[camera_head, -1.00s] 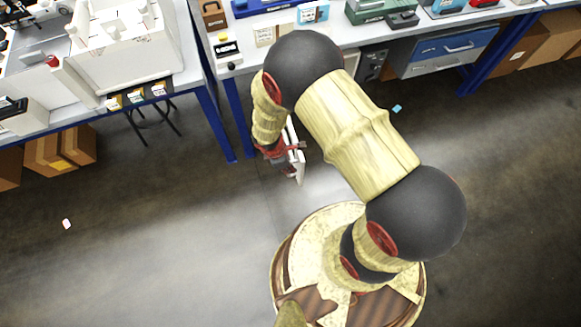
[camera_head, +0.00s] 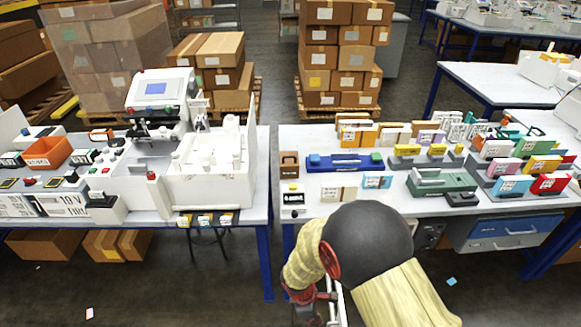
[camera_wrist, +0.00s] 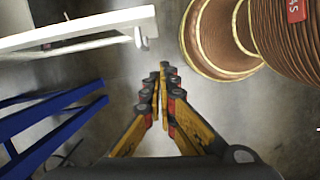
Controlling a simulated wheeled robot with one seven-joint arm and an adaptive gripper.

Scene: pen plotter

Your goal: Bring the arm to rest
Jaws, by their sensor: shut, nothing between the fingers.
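My arm rises from the bottom of the head view, bent at a large dark joint. My gripper (camera_head: 305,296) hangs at its end, low in front of the tables, and is partly cut off by the bottom of the picture. In the wrist view my gripper (camera_wrist: 163,72) is shut, its fingers together and empty. It points down over bare grey floor (camera_wrist: 150,65). No object touches the fingers.
The right table (camera_head: 400,208) holds racks of coloured boxes, a blue tool and a green machine. The left table (camera_head: 258,190) carries white machines. Blue legs (camera_wrist: 50,125) and a white table-like edge (camera_wrist: 80,30) are left in the wrist view. Cartons (camera_head: 340,50) stand behind.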

